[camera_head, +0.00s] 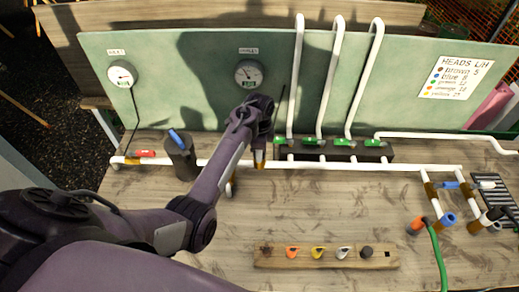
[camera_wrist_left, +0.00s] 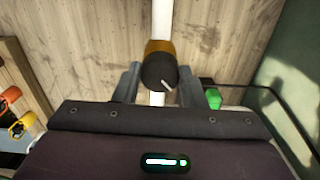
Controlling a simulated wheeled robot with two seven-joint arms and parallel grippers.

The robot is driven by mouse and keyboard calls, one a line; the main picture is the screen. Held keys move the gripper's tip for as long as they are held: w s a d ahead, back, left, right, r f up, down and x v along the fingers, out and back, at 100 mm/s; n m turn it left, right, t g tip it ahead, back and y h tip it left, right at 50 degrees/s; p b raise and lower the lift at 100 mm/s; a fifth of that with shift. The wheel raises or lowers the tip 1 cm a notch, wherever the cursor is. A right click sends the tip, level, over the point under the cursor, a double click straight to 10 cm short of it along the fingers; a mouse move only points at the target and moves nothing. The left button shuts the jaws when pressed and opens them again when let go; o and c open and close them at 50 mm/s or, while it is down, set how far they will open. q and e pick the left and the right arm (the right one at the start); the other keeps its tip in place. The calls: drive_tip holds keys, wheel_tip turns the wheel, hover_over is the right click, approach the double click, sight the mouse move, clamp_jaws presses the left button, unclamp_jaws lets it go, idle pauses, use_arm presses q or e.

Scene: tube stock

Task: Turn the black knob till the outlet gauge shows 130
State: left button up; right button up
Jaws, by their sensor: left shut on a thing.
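The black knob (camera_wrist_left: 158,73) sits on a brass fitting (camera_wrist_left: 158,47) on the white pipe in the left wrist view. A pale mark on its face points to the lower right. My left gripper (camera_wrist_left: 157,78) has one finger on each side of the knob and is shut on it. In the head view my left gripper (camera_head: 260,152) reaches down at the pipe and hides the knob. A round gauge (camera_head: 249,74) on the green panel, whose label seems to read outlet, has a dark needle; its reading is too small to tell. My right gripper is out of view.
Another gauge (camera_head: 122,74) is at the panel's left. A black cylinder (camera_head: 182,158) with a blue handle stands left of my gripper. Several green-handled valves (camera_head: 313,142) line the pipe to the right. A wooden rack (camera_head: 325,257) with coloured pieces lies in front.

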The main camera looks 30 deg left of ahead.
use_arm(q)
drive_tip(key=shift+r+n, duration=0.1)
drive_tip(key=shift+n, duration=1)
drive_tip(key=o, duration=1)
wheel_tip(320, 180, up, 7)
drive_tip(key=shift+f+b, duration=0.1)
drive_tip(key=shift+b, duration=1.15)
drive_tip(key=shift+r, duration=0.5)
